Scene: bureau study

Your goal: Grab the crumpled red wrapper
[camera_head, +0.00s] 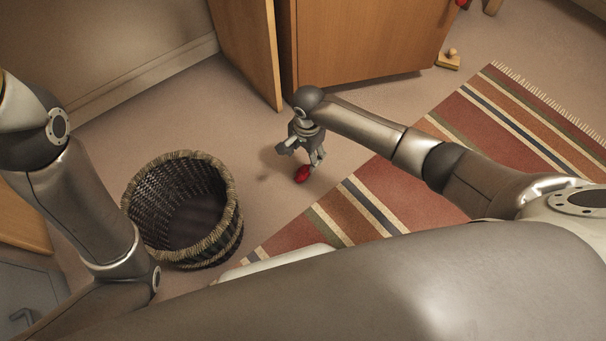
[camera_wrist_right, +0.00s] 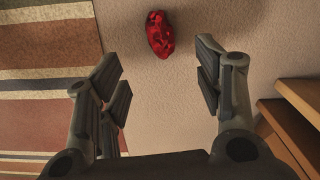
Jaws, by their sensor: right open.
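The crumpled red wrapper (camera_head: 302,174) lies on the beige floor near the striped rug, just below my right gripper (camera_head: 304,154). In the right wrist view the wrapper (camera_wrist_right: 160,34) is a small dark-red lump on bare floor, beyond the fingertips and between their lines. My right gripper (camera_wrist_right: 165,85) is open and empty, with a gap between it and the wrapper in that view. My left arm shows at the left of the head view, but its gripper is not visible.
A woven wicker basket (camera_head: 232,215), empty as far as I see, stands left of the wrapper. A striped rug (camera_head: 375,205) lies to the right. A wooden cabinet (camera_head: 365,45) with an open door (camera_head: 250,45) stands behind. A small wooden object (camera_head: 448,60) lies beside the cabinet.

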